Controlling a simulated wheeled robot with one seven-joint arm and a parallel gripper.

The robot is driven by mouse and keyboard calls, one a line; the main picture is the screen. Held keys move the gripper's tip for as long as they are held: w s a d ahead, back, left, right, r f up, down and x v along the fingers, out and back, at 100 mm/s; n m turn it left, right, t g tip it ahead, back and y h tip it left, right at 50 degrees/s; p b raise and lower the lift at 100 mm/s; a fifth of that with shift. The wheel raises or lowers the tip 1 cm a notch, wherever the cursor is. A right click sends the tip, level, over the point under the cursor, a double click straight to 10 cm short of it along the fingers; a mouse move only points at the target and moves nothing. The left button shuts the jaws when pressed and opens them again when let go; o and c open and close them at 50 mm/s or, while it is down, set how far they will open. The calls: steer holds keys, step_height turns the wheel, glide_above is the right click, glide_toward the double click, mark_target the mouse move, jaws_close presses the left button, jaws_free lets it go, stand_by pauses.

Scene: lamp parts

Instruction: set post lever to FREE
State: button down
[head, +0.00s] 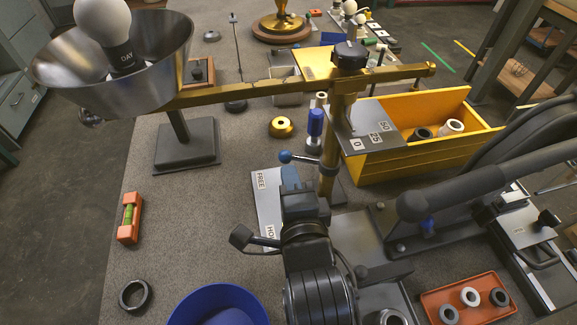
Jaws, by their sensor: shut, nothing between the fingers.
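The brass post (331,170) stands upright and carries a long horizontal brass arm (250,92). A lever with a blue ball end (285,156) sticks out to the left from the lower post. Below it lies a pale label plate (266,208), with FREE (261,180) at its far end and HO… at its near end, the rest hidden by my arm. The ball lies toward the FREE end; the exact setting I cannot tell. My gripper (290,174) is shut and empty, just in front of and below the ball. Whether they touch is unclear.
A metal lamp bowl with a bulb (108,60) hangs at the left end of the brass arm. A yellow bin (400,160) stands right of the post. A blue bowl (218,305) and a dark ring (135,295) lie front left.

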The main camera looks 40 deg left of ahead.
mark_target(286, 159)
steer(key=shift+x, duration=1)
steer(key=shift+b+x, duration=0.6)
steer(key=shift+x, duration=0.25)
steer(key=shift+r, duration=0.3)
